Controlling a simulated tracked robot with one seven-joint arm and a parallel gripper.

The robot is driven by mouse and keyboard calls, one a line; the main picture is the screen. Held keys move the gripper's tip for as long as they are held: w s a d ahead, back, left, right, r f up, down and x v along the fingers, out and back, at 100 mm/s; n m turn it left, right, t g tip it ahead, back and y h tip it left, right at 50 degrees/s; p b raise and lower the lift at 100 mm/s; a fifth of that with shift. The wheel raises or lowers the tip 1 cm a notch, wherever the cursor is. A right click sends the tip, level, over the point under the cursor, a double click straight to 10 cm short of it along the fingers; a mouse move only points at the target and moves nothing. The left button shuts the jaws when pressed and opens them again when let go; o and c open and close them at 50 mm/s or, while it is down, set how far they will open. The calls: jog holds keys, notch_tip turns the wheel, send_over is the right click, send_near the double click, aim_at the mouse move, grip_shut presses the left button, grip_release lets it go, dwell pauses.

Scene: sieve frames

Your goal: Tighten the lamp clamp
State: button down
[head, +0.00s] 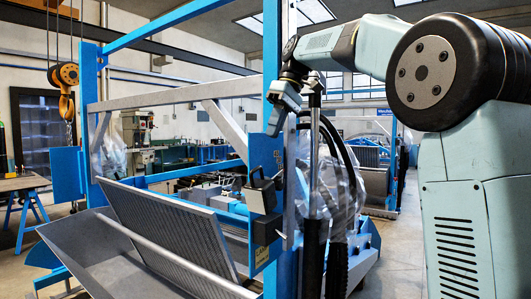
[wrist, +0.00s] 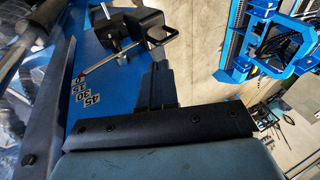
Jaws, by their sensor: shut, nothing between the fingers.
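The lamp clamp is a black bracket (wrist: 135,20) with a screw and a thin silver cross bar, on the blue post at the top of the wrist view. In the head view, a black clamp-like fitting (head: 262,192) sits on the blue post. My gripper (wrist: 157,68) is shut and empty. Its black fingers point toward the clamp and appear apart from it, just below it in the wrist view. In the head view my wrist is by the upper post, and the fingertips are hard to make out.
A scale (wrist: 85,88) marked 0, 15, 30 and 45 lies on the post beside the clamp. Black hoses (head: 325,150) hang right of the post. A grey sieve screen (head: 165,225) leans at lower left. A yellow hoist hook (head: 65,80) hangs far left.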

send_over(264, 179)
notch_tip(264, 179, down, 6)
jog(key=shift+f, duration=0.1)
